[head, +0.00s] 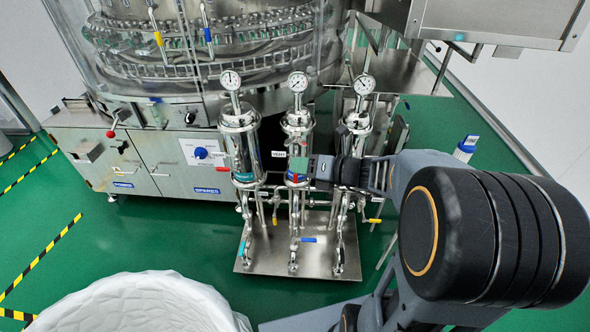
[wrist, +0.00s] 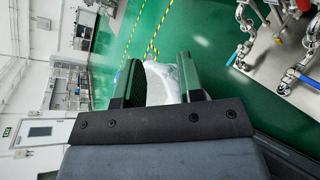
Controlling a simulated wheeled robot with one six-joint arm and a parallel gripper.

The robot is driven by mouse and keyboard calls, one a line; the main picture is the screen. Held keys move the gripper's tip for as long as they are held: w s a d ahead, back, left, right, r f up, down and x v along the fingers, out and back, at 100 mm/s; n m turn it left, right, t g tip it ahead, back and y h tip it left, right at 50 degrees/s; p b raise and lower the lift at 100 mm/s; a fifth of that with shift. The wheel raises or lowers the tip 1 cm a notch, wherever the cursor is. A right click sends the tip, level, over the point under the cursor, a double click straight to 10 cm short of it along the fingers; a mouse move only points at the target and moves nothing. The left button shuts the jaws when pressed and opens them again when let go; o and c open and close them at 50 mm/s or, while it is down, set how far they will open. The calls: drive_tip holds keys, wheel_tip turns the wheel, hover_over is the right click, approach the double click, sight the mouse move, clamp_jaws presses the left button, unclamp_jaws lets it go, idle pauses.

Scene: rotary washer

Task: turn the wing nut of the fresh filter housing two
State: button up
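Three upright steel filter housings stand side by side in the head view: left (head: 241,146), middle (head: 298,122) and right (head: 357,122), each with a round gauge on top. I cannot tell which one is the fresh housing, and its wing nut is too small to make out. My gripper (head: 316,171) points left across the lower part of the middle housing and hides some of it; contact cannot be judged. In the wrist view my gripper (wrist: 158,72) has its two green fingers apart, with nothing visibly held between them.
The housings stand on a steel base plate (head: 262,262) with pipes and coloured valve handles. The rotary washer (head: 150,160) is behind and left. Green floor is open at left.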

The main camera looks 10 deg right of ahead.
sight(295, 143)
drive_tip(key=w+d+f+m+t+h+b, duration=0.3)
drive_tip(key=w+d+f+m+t+b, duration=0.35)
drive_tip(key=m, duration=0.65)
drive_tip(key=b+x, duration=0.1)
drive_tip(key=x, duration=0.3)
drive_tip(key=b+x, duration=0.1)
drive_tip(key=x, duration=0.2)
drive_tip(key=d+b+x, duration=0.1)
drive_tip(key=b+x, duration=0.1)
drive_tip(key=x, duration=0.2)
drive_tip(key=shift+w+a+f, duration=0.15)
drive_tip(key=shift+w, duration=0.4)
clamp_jaws()
drive_tip(key=shift+g+p, duration=0.25)
drive_tip(key=shift+p, duration=0.4)
